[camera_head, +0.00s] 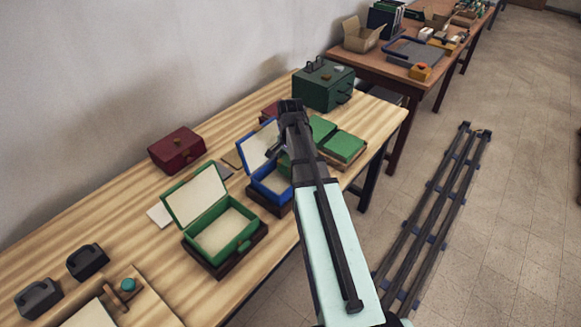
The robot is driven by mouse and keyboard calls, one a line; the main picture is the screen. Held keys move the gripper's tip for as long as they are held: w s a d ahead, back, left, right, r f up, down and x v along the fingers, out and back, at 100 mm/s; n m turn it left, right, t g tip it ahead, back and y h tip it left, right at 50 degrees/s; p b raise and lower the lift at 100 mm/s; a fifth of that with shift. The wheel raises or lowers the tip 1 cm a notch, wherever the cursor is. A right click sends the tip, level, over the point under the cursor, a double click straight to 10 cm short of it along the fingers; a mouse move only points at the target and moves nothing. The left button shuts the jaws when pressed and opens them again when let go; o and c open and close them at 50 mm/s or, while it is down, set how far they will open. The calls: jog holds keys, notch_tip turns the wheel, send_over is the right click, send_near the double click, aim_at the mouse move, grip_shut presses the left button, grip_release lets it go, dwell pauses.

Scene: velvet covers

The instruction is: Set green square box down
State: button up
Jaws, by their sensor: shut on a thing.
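My arm reaches over the table from the lower right, and my gripper (274,151) points down above the open blue box (268,184). The gripper is shut on a small green piece (284,166), taken to be the green square box; the arm and fingers hide most of it. Whether it touches the blue box cannot be told. An open green box (215,222), with a pale lining and raised lid, stands on a dark base to the left.
A dark red box (176,149) and a large dark green case (323,84) stand along the back of the wooden table (110,215). Two dark handled blocks (87,261) sit at the left. Bare wood shows between the red box and the blocks.

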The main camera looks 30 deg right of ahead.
jog(key=shift+f, duration=0.85)
jog(key=shift+f, duration=0.1)
jog(key=o, duration=1)
jog(key=shift+c, duration=0.2)
notch_tip(320, 180, up, 12)
jog(key=shift+r+b, duration=0.1)
jog(key=shift+b, duration=0.9)
